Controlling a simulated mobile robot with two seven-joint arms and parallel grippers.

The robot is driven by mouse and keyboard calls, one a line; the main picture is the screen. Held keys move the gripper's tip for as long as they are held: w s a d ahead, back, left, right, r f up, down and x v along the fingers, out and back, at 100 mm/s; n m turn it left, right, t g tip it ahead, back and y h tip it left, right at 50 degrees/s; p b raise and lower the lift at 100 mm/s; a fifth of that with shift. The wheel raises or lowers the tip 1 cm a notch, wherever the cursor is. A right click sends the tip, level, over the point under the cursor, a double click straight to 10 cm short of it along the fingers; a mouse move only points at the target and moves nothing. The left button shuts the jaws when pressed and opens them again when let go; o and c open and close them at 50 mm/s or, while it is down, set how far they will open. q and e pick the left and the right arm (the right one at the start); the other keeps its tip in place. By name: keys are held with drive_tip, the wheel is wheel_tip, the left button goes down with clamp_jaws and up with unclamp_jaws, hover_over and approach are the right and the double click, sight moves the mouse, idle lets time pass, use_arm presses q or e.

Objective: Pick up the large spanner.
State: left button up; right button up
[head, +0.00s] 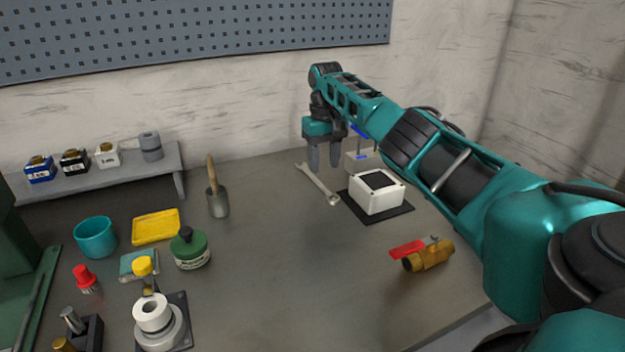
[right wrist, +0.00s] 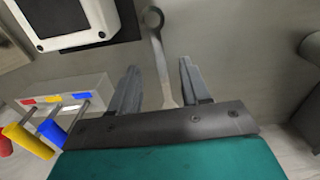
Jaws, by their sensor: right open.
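The large spanner (head: 319,186) is a silver wrench lying on the grey bench, left of the white box. My right gripper (head: 324,163) is above the far end of the spanner, pointing down, with its fingers apart. In the right wrist view, the spanner (right wrist: 158,52) runs from its ring end at the top down between the two open fingers (right wrist: 158,85). Its lower end is partly hidden by the gripper body. Nothing is held. I cannot tell the exact height of the fingertips over the bench. My left gripper is not in view.
A white box (head: 377,195) on a dark mat stands close right of the spanner. A small block with coloured handles (right wrist: 62,97) is beside the gripper. A brass valve with a red lever (head: 428,256) lies nearer. The bench centre (head: 290,265) is clear.

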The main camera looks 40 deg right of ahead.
sight(324, 188)
drive_tip(key=shift+w+d+f+b, duration=0.1)
drive_tip(key=shift+f+b, duration=0.2)
drive_tip(key=shift+f, duration=1.3)
drive_tip(key=shift+d+f+b, duration=0.1)
drive_tip(key=shift+f+b, duration=0.2)
drive_tip(key=shift+f, duration=1.3)
drive_tip(key=shift+c, duration=0.4)
clamp_jaws()
